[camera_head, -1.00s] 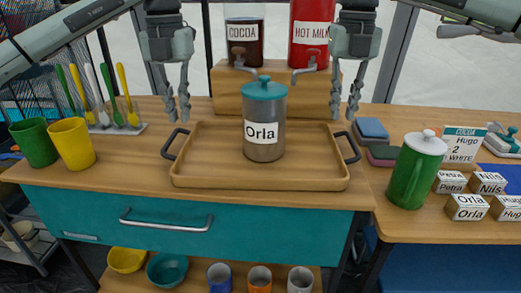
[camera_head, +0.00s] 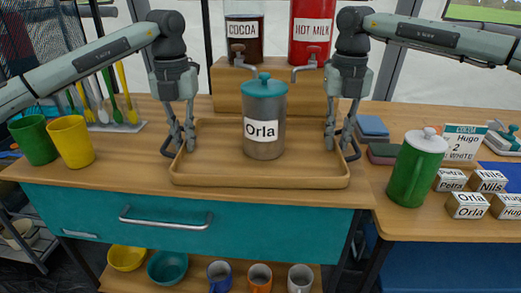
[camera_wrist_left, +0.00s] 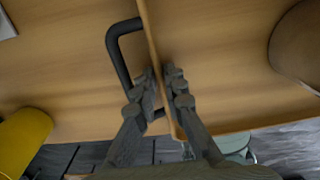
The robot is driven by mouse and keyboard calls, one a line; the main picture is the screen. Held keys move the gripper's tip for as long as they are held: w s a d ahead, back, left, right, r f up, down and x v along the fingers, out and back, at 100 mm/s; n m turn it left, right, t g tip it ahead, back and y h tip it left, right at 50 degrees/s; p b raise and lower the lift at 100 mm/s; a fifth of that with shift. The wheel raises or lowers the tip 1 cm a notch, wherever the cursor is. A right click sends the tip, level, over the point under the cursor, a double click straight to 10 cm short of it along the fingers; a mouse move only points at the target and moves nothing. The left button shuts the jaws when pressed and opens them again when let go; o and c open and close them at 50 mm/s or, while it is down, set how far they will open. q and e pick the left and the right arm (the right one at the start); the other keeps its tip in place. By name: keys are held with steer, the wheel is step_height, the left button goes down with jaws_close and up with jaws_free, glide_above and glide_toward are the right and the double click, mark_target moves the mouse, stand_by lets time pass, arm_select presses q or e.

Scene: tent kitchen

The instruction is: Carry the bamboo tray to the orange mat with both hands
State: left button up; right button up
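The bamboo tray (camera_head: 215,178) sits on the wooden counter, with dark handles on its left (camera_head: 169,146) and right (camera_head: 352,143) ends. A grey canister labelled Orla (camera_head: 264,110), with a teal lid, stands upright on it. My left gripper (camera_head: 183,146) is lowered at the left end; in the left wrist view (camera_wrist_left: 163,78) its fingers straddle the tray wall (camera_wrist_left: 152,40), a narrow gap apart, beside the handle (camera_wrist_left: 115,55). My right gripper (camera_head: 338,143) is lowered at the right end, fingers slightly apart. Finger contact is hard to see. No orange mat is visible.
Green (camera_head: 34,141) and yellow (camera_head: 70,142) cups stand left of the tray. A green jug (camera_head: 415,170) and several labelled boxes (camera_head: 467,206) stand right. A wooden dispenser stand (camera_head: 228,88) is close behind the tray.

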arm_select(q)
jaws_close()
arm_select(e)
jaws_close()
arm_select(q)
steer(key=shift+r, duration=0.15)
arm_select(e)
steer(key=shift+w+r, duration=0.1)
steer(key=shift+r, duration=0.1)
